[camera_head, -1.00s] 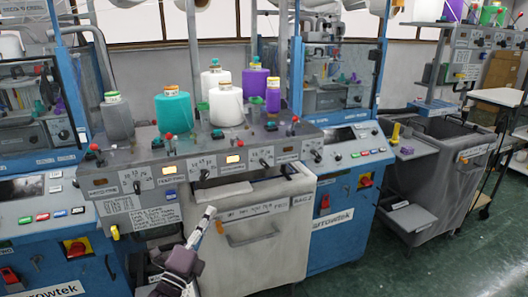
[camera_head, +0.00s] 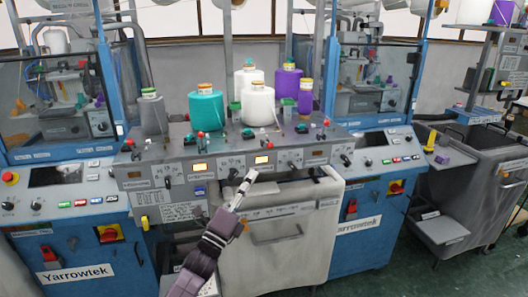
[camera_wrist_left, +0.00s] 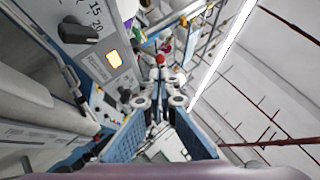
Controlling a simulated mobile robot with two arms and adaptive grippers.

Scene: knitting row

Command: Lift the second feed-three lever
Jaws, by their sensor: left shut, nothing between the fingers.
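The middle machine's grey panel (camera_head: 215,166) carries several levers with red ball tops, including one at the left (camera_head: 127,146), one by the teal cone (camera_head: 200,134) and one at the right (camera_head: 326,122). Which one is the second feed-three lever cannot be read from the blurred labels. My left gripper (camera_head: 249,174) is shut and empty, in front of the panel near the middle orange display (camera_head: 262,160). In the left wrist view, the shut fingers (camera_wrist_left: 165,104) point toward a red ball (camera_wrist_left: 160,60) beyond the tips; contact cannot be told. My right gripper is not in view.
Yarn cones, teal (camera_head: 206,109), white (camera_head: 258,106) and purple (camera_head: 287,86), stand on the ledge behind the panel. Black knobs, such as one at the right (camera_head: 345,159), project from its front. A pale bin (camera_head: 275,255) stands below.

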